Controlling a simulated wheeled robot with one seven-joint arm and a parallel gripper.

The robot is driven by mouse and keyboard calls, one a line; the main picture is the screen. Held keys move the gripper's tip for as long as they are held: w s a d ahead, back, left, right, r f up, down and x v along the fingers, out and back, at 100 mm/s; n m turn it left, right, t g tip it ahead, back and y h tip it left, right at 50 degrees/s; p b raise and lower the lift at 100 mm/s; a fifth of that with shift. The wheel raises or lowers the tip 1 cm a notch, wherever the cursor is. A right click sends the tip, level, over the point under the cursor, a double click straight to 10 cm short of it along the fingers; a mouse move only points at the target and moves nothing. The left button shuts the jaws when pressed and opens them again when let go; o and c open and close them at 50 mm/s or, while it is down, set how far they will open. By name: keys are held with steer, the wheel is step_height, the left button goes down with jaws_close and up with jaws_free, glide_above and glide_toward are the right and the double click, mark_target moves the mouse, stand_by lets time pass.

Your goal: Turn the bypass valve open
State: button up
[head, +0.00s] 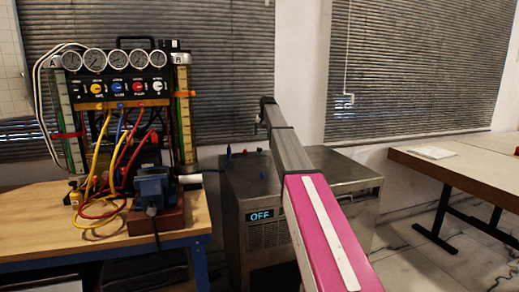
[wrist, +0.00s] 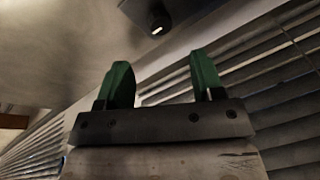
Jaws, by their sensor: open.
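The gauge rig (head: 118,75) stands on the wooden table at the left in the head view. Its black panel carries a row of round gauges, with small coloured knobs below, among them a yellow knob (head: 97,88) and a red knob (head: 137,86). I cannot tell which part is the bypass valve. My gripper (wrist: 162,82) shows in the wrist view with two green fingers apart and nothing between them. In the head view my arm reaches up to the right of the rig, apart from it, and the fingers cannot be made out.
A metal cabinet (head: 240,190) with a lit "OFF" display stands right of the wooden table (head: 40,218). A blue vise (head: 155,186) and yellow and red hoses (head: 100,205) crowd the table front. Another table (head: 460,170) is at right. The wrist view shows a dark rounded object (wrist: 157,17) beyond the fingers.

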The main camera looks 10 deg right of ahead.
mark_target(259, 150)
steer(key=w+f+m+g, duration=0.1)
steer(key=f+m, duration=0.1)
steer(key=f, duration=0.1)
steer(key=w+f+m+g+h, duration=0.1)
steer(key=f+m, duration=0.2)
steer(key=w+a+f+m+g, duration=0.1)
steer(key=f+m, duration=0.1)
steer(key=f, duration=0.1)
steer(key=shift+w+a+f+m, duration=0.1)
steer(key=shift+w+f+m, duration=0.1)
steer(key=shift+m, duration=0.2)
stand_by(0.4)
steer(key=c, duration=0.9)
